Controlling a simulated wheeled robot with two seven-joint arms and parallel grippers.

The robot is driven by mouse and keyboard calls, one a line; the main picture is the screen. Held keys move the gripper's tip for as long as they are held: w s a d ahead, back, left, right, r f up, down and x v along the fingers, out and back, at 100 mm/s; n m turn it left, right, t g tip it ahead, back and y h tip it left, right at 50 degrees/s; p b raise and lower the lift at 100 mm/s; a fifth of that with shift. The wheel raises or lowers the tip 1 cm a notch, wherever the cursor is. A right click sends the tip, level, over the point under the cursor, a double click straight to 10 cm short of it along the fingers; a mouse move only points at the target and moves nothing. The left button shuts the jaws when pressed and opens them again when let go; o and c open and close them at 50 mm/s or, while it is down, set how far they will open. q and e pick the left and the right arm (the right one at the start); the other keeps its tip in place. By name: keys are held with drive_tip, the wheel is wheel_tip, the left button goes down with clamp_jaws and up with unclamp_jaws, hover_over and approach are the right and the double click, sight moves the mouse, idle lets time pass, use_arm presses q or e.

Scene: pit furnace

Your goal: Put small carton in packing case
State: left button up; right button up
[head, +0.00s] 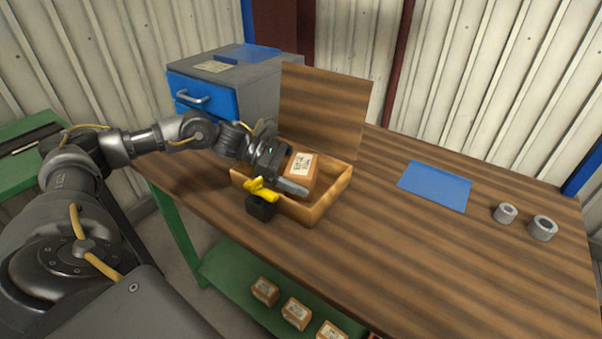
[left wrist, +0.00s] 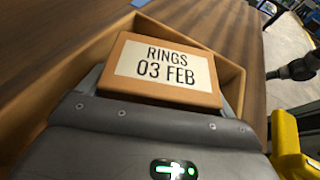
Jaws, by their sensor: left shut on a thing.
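The small carton (head: 301,172) is a brown box with a white label. In the left wrist view the carton (left wrist: 165,73) reads "RINGS 03 FEB". My left gripper (head: 290,180) is shut on it, a finger on each side. The packing case (head: 322,208) is an open wooden box on the table with its lid (head: 325,105) standing up at the back. The carton is over or within the case opening, inside its rim as seen; I cannot tell whether it touches the floor of the case. My right gripper is not in view.
A grey cabinet with a blue drawer (head: 203,96) stands behind the case. A blue sheet (head: 435,186) and two metal rings (head: 543,228) lie to the right on the wooden table. Several cartons (head: 296,313) sit on the green shelf below. The table's middle is clear.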

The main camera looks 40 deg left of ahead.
use_arm(q)
drive_tip(key=o, duration=1)
drive_tip(key=shift+o, duration=0.5)
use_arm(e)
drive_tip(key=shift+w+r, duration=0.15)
use_arm(q)
drive_tip(key=shift+r, duration=0.1)
drive_tip(key=shift+r, duration=0.1)
drive_tip(key=b+v, duration=0.1)
drive_tip(key=v, duration=1)
drive_tip(key=shift+w+b, duration=0.1)
drive_tip(key=shift+b, duration=0.2)
drive_tip(key=shift+s+a+r, duration=0.2)
drive_tip(key=shift+s+a, duration=0.05)
drive_tip(key=shift+a, duration=0.2)
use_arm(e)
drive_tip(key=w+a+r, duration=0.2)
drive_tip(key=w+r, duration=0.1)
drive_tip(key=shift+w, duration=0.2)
